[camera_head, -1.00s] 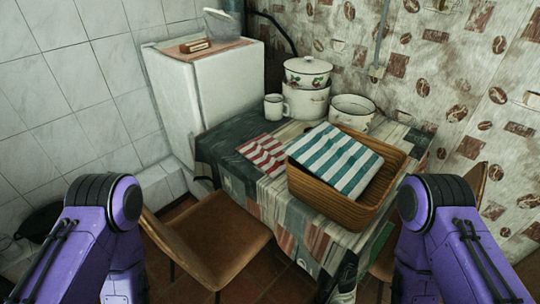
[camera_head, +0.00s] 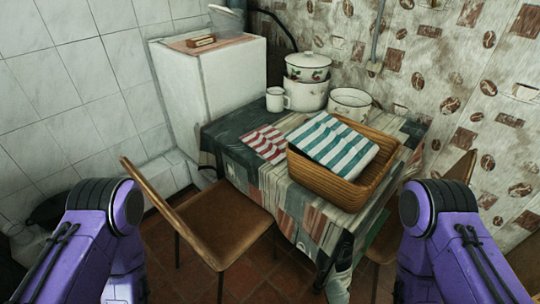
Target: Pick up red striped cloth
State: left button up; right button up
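The red striped cloth (camera_head: 265,142) lies flat on the table, left of the basket. My two purple arms show at the lower left and lower right, apart from the table. Neither gripper shows in the head view.
A brown chair (camera_head: 222,222) stands in front of the table on the left; another chair (camera_head: 459,168) is at the right. A mug (camera_head: 276,100), lidded pot (camera_head: 307,68) and open pot (camera_head: 350,103) stand at the table's back. A white fridge (camera_head: 232,80) stands behind left.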

aim_at(269, 143)
jog(key=z, duration=0.9)
jog(key=i, duration=0.7)
jog(key=u, duration=0.4)
